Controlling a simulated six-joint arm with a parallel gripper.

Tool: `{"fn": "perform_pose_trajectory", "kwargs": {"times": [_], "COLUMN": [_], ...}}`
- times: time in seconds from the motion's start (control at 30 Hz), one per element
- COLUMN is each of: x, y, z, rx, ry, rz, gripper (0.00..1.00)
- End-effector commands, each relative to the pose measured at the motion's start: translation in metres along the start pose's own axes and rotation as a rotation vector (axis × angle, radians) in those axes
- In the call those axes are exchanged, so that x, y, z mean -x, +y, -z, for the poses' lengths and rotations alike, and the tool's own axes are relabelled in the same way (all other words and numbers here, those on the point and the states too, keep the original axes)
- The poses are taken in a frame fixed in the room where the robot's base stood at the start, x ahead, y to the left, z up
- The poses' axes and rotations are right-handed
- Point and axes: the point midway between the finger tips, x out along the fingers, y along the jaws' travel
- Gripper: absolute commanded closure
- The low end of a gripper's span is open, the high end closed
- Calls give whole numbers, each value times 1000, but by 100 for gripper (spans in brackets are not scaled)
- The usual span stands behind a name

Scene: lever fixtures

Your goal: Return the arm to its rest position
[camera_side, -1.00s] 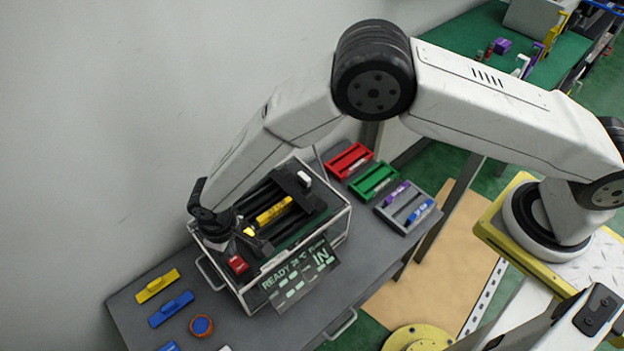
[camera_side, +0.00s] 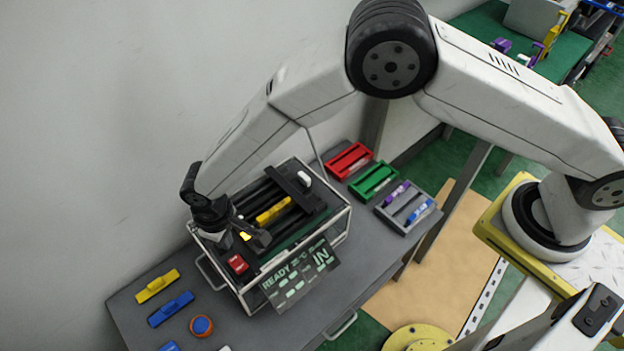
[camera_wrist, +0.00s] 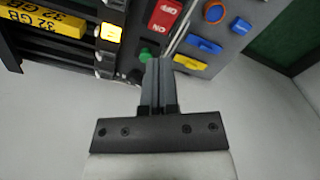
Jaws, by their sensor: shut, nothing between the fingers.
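My gripper (camera_side: 258,240) hangs over the left front part of the black fixture (camera_side: 312,224) in the side view, at its red switch end. In the wrist view my gripper (camera_wrist: 155,68) is shut with its fingers together and nothing between them. The fingertips point toward a green button (camera_wrist: 148,54) and a red ON/OFF rocker switch (camera_wrist: 165,14); whether they touch anything is unclear. The red switch also shows in the side view (camera_side: 237,264). A yellow stick marked 32 GB (camera_wrist: 45,20) lies in a slot of the fixture, beside a lit yellow light (camera_wrist: 111,32).
A display panel (camera_side: 300,275) reads READY and IN. Red (camera_side: 348,160), green (camera_side: 374,180) and grey (camera_side: 408,208) trays stand to the right. Yellow (camera_side: 157,286) and blue (camera_side: 171,309) bars and an orange-rimmed blue round piece (camera_side: 201,326) lie at the left. A grey wall rises behind.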

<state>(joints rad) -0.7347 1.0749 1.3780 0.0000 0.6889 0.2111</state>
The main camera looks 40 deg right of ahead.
Motion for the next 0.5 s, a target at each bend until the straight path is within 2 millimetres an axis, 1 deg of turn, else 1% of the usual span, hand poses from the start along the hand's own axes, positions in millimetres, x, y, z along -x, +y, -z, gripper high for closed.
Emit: {"fn": "perform_pose_trajectory", "kwargs": {"times": [0.17,0.27,0.37,0.5], "x": [3,10,21,44], "y": [4,14,30,63], "z": [0,-1,-4,-12], "rx": [-6,-19,-41,-84], "ry": [3,8,17,37], "rz": [1,2,3,5], "gripper": [100,100,100,100]}}
